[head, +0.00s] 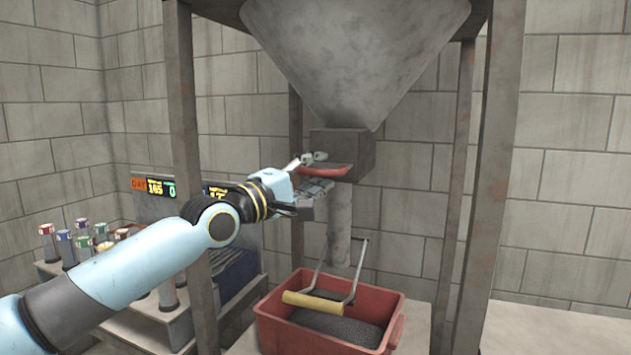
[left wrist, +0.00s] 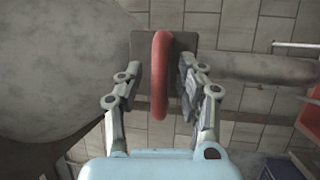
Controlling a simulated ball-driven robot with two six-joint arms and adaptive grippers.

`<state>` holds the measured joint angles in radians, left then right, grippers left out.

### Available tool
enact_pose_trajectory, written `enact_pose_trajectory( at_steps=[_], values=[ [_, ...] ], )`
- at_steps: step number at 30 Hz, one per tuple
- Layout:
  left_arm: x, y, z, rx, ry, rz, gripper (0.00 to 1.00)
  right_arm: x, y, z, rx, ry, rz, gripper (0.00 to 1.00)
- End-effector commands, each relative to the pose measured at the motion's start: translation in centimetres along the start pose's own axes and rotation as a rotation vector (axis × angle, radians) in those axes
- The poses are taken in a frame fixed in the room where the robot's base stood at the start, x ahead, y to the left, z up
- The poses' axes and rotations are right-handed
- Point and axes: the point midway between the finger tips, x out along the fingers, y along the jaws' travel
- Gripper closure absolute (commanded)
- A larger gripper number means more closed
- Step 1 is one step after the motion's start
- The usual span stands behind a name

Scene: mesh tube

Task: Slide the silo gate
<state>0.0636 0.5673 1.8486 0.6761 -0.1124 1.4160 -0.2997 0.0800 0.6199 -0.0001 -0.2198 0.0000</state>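The silo (head: 355,60) is a grey cone that narrows to a dark square block (head: 355,148) at its outlet. A red gate handle (head: 338,171) sticks out of the front of this block. My left gripper (head: 322,172) is at the handle, with one finger above it and one below. In the left wrist view the red handle (left wrist: 160,75) stands between the two spread fingers of my gripper (left wrist: 158,85), with a gap on each side. My left gripper is open. My right gripper is in neither view.
A grey pipe (head: 340,225) runs down from the block. Below it is a red crate (head: 320,347) with dark material and a yellow-handled bail (head: 313,302). Rusty posts (head: 188,150) frame the silo. A bench with several capped tubes (head: 83,245) and a display (head: 155,186) stands at left.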

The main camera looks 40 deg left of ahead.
Motion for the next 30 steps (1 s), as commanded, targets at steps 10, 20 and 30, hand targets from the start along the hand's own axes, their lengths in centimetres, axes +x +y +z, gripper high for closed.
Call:
enact_pose_trajectory(
  at_steps=[10, 20, 30],
  values=[
    [-0.01, 0.02, -0.01, 0.000, 0.000, -0.001, 0.84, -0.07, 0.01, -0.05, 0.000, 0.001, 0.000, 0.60],
    [-0.02, 0.02, 0.00, 0.000, 0.000, 0.000, 1.00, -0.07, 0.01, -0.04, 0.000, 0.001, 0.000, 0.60],
    [-0.43, 0.26, 0.18, -0.002, 0.000, -0.003, 1.00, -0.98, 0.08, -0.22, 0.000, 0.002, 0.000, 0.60]
  ],
)
